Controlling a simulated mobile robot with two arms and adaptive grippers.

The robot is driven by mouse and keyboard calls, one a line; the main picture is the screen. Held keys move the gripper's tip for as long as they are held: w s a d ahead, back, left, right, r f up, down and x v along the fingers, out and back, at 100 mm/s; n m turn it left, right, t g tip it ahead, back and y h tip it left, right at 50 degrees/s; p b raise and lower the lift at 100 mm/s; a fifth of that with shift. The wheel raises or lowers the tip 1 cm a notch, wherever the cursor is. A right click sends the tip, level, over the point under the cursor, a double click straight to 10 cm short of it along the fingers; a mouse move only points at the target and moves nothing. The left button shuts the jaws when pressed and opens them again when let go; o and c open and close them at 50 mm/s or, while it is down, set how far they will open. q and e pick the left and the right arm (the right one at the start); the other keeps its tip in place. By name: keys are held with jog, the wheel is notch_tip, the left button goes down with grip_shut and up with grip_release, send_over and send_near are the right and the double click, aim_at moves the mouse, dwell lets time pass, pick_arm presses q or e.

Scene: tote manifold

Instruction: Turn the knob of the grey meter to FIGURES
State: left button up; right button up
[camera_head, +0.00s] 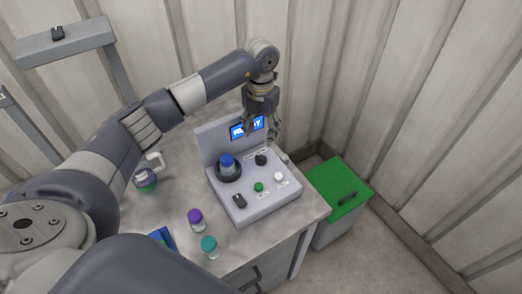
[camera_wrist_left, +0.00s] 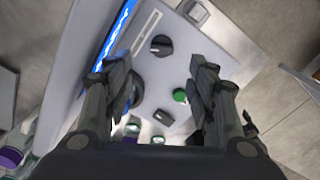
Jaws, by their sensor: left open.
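The grey meter (camera_head: 233,212) stands on the table with a raised back panel and a lit blue screen (camera_head: 241,131); my gripper partly covers the screen. Its black knob (camera_head: 261,160) sits on the top face below the screen, with a small label strip beside it. The knob shows in the left wrist view (camera_wrist_left: 160,45) with a light pointer line; no label text is legible. My left gripper (camera_head: 262,136) is above the knob and apart from it, pointing down. It is open and empty, and its fingers (camera_wrist_left: 163,72) spread wide. My right gripper is out of view.
A green button (camera_head: 258,187), white button (camera_head: 278,177) and black switch (camera_head: 239,200) are nearby. Purple-capped (camera_head: 195,216) and teal-capped (camera_head: 209,244) bottles stand in front. A green-lidded bin (camera_head: 338,200) stands right.

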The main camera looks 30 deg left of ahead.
aim_at(261, 156)
pick_arm(q)
notch_tip(261, 156, down, 9)
jog(key=p, duration=0.3)
jog(key=shift+s+d+r, duration=0.1)
jog(key=shift+r, duration=0.1)
jog(key=shift+f, duration=0.65)
jog(key=c, duration=1)
